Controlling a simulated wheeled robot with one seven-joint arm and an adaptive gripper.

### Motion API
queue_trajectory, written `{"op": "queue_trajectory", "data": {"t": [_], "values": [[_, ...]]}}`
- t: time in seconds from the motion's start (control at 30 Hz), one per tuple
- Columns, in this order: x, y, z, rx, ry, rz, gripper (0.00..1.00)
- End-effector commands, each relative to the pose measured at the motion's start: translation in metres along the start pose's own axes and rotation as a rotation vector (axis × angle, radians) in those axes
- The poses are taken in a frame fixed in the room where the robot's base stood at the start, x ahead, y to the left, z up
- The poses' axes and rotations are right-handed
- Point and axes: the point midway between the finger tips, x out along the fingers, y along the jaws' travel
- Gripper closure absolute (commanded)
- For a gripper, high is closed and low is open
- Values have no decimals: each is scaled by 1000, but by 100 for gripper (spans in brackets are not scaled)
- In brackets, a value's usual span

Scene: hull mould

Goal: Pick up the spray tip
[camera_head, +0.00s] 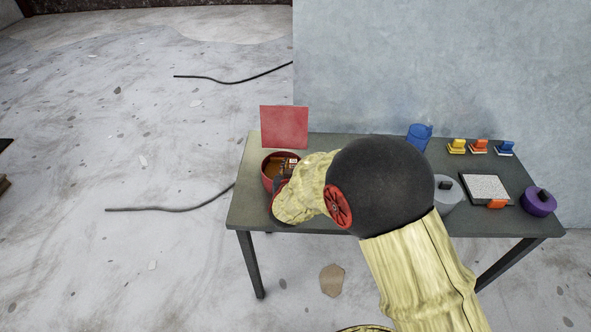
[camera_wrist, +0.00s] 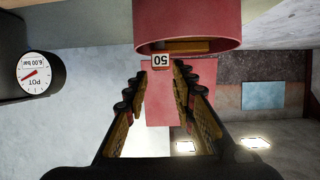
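A small pale piece marked "50" (camera_wrist: 160,61) shows just beyond my fingertips in the wrist view, in front of the red cup's rim. It may be the spray tip; its full shape is hidden. My gripper (camera_wrist: 161,72) has its two fingers apart, one on each side of the piece, with a gap visible between them. I cannot tell whether either fingertip touches it. In the head view my gripper (camera_head: 284,180) is at the red cup (camera_head: 266,182), largely hidden by my arm. Brown contents and small pale parts show inside the cup.
A red panel (camera_head: 285,127) stands behind the cup on the dark table (camera_head: 250,205). A blue cup (camera_head: 419,136), several coloured pieces (camera_head: 480,147), a speckled plate (camera_head: 484,187) and a purple round item (camera_head: 538,203) lie right. A pressure gauge (camera_wrist: 40,74) shows left in the wrist view.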

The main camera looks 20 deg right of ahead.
Motion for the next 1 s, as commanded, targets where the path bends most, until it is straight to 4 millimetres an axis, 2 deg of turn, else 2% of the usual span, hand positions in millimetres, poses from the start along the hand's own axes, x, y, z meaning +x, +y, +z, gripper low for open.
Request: {"op": "queue_trajectory", "data": {"t": [0.27,0.4,0.7,1.0], "values": [[37,-1,8,1,-1,1,74],[51,-1,5,0,0,0,74],[55,-2,4,0,-1,-2,74],[55,-2,4,0,-1,-1,91]]}}
